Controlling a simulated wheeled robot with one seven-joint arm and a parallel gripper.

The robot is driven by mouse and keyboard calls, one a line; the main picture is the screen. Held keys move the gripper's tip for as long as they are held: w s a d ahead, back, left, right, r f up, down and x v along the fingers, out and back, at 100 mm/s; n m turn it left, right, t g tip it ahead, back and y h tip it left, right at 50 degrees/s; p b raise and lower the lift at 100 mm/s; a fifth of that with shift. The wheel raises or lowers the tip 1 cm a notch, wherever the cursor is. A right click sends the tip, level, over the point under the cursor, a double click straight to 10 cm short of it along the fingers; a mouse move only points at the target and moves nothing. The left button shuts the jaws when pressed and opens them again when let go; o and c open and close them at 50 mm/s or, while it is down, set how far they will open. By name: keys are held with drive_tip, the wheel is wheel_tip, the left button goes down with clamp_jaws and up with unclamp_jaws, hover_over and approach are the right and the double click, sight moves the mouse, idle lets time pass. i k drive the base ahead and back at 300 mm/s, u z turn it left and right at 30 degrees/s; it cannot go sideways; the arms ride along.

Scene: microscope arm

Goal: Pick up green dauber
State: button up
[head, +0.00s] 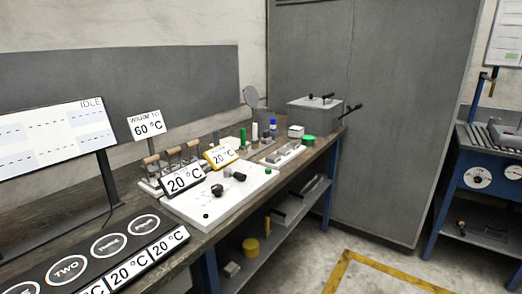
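Several green items show in the head view, and I cannot tell for sure which is the green dauber. A slim upright green piece (243,136) stands on the workbench, left of a white cylinder. A short, wide green piece (308,141) sits farther right near the bench's front edge. A tiny green spot (268,171) shows on the white board. My gripper is not in view.
The workbench (215,236) holds a white board (230,200) with black knobs, temperature displays (183,179), wooden-handled tools (170,158), a blue-topped item (273,125) and a grey box (315,112). A blue-framed machine stands right. Floor in front is clear.

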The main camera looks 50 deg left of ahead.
sight(244, 147)
drive_tip(key=u, duration=0.1)
drive_tip(key=i, duration=0.9)
drive_tip(key=u, duration=0.5)
drive_tip(key=i, duration=1.15)
drive_tip(key=u, duration=0.95)
drive_tip(key=i, duration=1)
drive_tip(key=u, duration=1.1)
drive_tip(key=i, duration=0.6)
drive_tip(key=u, duration=0.4)
